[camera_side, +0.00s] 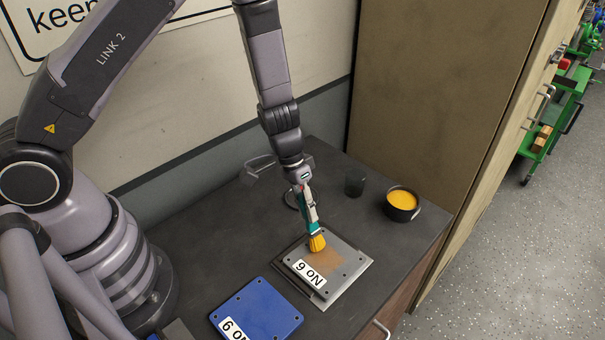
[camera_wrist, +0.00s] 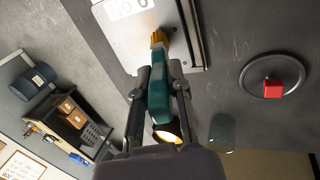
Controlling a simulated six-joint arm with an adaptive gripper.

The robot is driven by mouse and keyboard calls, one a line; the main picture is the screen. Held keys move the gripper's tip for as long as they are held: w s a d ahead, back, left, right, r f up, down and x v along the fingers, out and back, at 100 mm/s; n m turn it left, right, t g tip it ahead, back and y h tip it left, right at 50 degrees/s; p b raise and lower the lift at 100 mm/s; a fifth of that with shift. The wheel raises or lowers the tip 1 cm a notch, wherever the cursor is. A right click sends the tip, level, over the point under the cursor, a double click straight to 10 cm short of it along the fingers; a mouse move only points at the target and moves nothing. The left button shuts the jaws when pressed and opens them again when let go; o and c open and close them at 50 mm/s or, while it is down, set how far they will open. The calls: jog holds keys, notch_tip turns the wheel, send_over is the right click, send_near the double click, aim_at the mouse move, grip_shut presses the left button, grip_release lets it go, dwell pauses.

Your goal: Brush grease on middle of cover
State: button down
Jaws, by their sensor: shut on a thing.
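The cover, a grey metal plate (camera_side: 345,254) with a white number label and corner holes, lies flat on a wider metal base. An orange-brown grease smear (camera_side: 328,262) spreads over its middle. My gripper (camera_side: 309,207) is shut on the teal handle of a brush (camera_side: 317,243), held steeply above the cover. The yellow bristles appear to touch the cover at the smear's upper left edge. In the wrist view the brush (camera_wrist: 159,95) sits between my fingers (camera_wrist: 158,92), with its bristles over the cover (camera_wrist: 136,28). The exact contact is hard to tell.
A dark pot (camera_side: 402,205) of yellow-orange grease stands at the right, beside a dark glass (camera_side: 355,183). A blue numbered plate (camera_side: 256,310) lies at the front left. The wall is behind.

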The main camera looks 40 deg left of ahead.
jog(key=shift+s+a, duration=0.15)
jog(key=shift+s, duration=0.2)
jog(key=shift+s+d, duration=0.1)
jog(key=shift+d, duration=0.15)
jog(key=shift+s+d, duration=0.15)
jog(key=shift+d, duration=1.55)
jog(key=shift+s+d, duration=0.1)
jog(key=shift+d, duration=1.6)
jog(key=shift+s+a, duration=0.35)
jog(key=shift+a, duration=3.3)
notch_tip(320, 180, up, 8)
jog(key=shift+w, duration=0.2)
